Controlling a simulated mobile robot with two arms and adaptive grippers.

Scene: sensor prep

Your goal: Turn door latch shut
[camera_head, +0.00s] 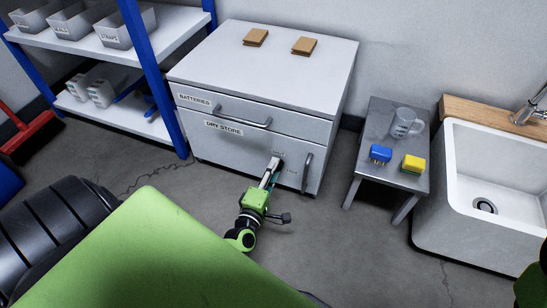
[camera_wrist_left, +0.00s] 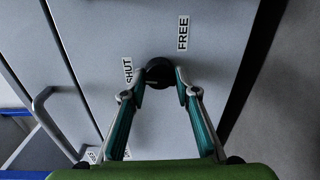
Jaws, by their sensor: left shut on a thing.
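The cabinet (camera_head: 265,70) has a lower door marked DRY STORE (camera_head: 222,128), which looks closed. My left gripper (camera_head: 273,164) reaches the right half of this door. In the left wrist view my left gripper (camera_wrist_left: 160,80) is shut on the round black latch knob (camera_wrist_left: 160,68), one fingertip on each side. A SHUT label (camera_wrist_left: 128,70) is left of the knob and a FREE label (camera_wrist_left: 183,33) is above and right of it. Which label the knob points to cannot be told. The gripper hides the knob in the head view. My right gripper is not in view.
A door handle (camera_head: 307,172) stands right of my gripper, and a drawer handle (camera_head: 243,115) is above. A shelf (camera_head: 180,30) stands left.

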